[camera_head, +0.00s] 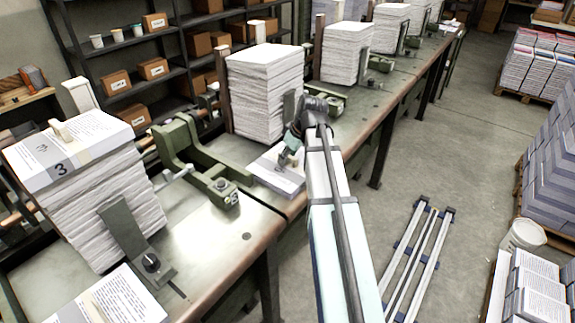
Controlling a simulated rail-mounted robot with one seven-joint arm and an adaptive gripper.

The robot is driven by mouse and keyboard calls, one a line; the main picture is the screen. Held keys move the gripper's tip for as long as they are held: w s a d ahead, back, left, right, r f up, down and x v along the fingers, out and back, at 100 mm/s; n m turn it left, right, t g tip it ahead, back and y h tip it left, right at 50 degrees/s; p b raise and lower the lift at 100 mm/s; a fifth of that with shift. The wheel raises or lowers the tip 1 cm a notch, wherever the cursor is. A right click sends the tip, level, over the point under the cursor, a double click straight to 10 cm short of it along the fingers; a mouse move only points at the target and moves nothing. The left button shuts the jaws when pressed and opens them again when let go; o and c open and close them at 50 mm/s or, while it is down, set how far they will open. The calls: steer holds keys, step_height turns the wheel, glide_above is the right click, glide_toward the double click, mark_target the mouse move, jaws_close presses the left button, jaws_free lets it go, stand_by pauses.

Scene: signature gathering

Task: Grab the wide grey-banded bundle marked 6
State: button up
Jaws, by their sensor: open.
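A low white paper bundle (272,178) lies near the front edge of the bench, beyond the green clamp. My gripper (287,160) is open, just above or at this bundle, and its far part is hidden by my arm. I cannot read a number on this bundle, nor tell its band's width, and no 6 is legible anywhere. A bundle marked 3 (78,150) with a pale band lies on top of the tall stack at the left. Another banded bundle (115,300) lies at the lower left front.
Tall paper stacks (265,90) stand along the bench (225,235), with upright posts beside some. A green clamp (195,155) stands left of my gripper. Shelves with boxes (118,82) are behind.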

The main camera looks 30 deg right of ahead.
steer(key=shift+f, duration=0.15)
jaws_close()
